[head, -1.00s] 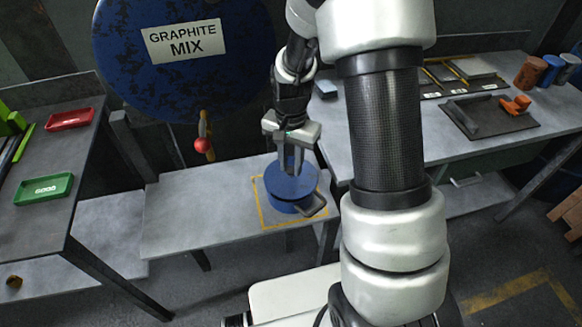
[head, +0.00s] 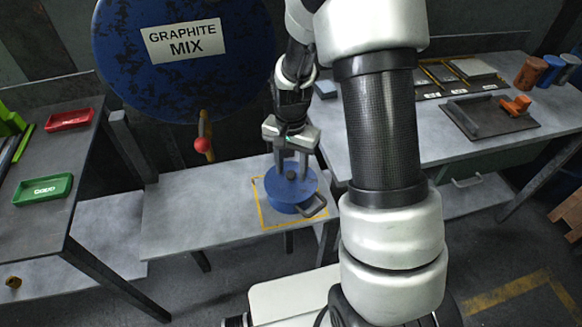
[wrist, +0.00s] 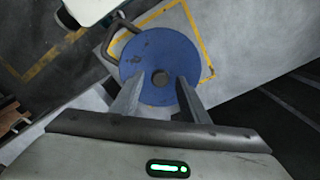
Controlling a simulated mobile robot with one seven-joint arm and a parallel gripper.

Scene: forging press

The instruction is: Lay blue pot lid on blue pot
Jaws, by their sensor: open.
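The blue pot (head: 291,207) stands on the low grey table inside a yellow outline, with its dark handle (head: 314,207) pointing to the front right. The round blue pot lid (head: 280,188) lies on top of the pot and hides its opening. In the wrist view the lid (wrist: 150,53) is a worn blue disc with a dark knob (wrist: 161,78) at its middle. My gripper (head: 291,175) is open just above the lid, its fingers apart on either side of the knob. The knob is clear of both fingers in the wrist view.
The low table (head: 200,215) is clear left of the yellow outline. A blue drum (head: 160,60) labelled GRAPHITE MIX with a red-knobbed tap (head: 204,140) hangs behind it. Left bench holds a red tray (head: 70,119) and a green tray (head: 43,189). Right bench holds a dark tray (head: 480,124).

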